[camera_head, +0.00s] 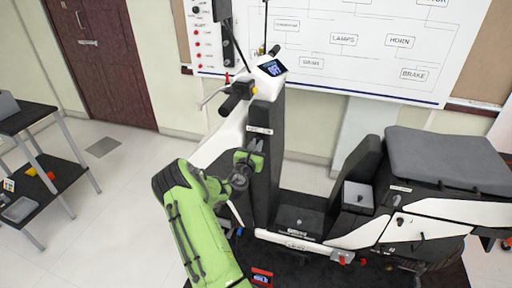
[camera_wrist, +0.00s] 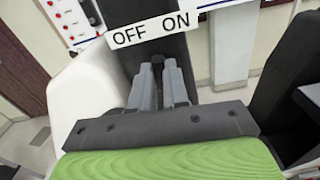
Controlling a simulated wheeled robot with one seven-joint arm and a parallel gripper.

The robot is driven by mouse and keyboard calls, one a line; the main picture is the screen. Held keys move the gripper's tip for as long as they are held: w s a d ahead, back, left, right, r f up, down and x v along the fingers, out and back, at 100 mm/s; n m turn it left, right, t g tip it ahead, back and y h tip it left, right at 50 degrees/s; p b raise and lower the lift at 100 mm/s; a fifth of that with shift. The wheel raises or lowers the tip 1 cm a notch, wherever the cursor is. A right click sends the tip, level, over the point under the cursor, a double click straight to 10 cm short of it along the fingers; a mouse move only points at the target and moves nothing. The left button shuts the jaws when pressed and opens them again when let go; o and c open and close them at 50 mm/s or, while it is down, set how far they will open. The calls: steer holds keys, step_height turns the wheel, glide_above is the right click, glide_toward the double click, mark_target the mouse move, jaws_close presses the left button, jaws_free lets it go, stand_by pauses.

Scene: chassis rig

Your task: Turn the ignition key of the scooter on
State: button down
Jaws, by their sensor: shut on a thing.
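The white and black scooter (camera_head: 408,232) stands on a dark mat, with its front column at the middle of the head view. A white OFF/ON label (camera_wrist: 150,30) is on the dark column panel; it shows small in the head view (camera_head: 260,130). My gripper (camera_wrist: 158,72) is just below the label, its two grey fingers close together against the panel. It also shows in the head view (camera_head: 257,146). A small dark piece, the ignition key (camera_wrist: 158,64), shows between the fingertips, and they are shut on it. The fingers hide most of it, so its angle is unclear.
The handlebar with a lit display (camera_head: 272,68) is above my gripper. A wiring board (camera_head: 350,40) hangs on the wall behind. A black shelf cart (camera_head: 48,185) stands at the left. A red-and-black item (camera_head: 262,277) lies near the mat. The floor at left is clear.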

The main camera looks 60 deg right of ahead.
steer(key=m+b, duration=0.3)
steer(key=m, duration=0.2)
steer(key=m+b, duration=0.4)
steer(key=m, duration=0.2)
steer(key=shift+s+f, duration=0.15)
steer(key=shift+s, duration=0.05)
stand_by(0.4)
steer(key=c, duration=1.1)
jaws_free()
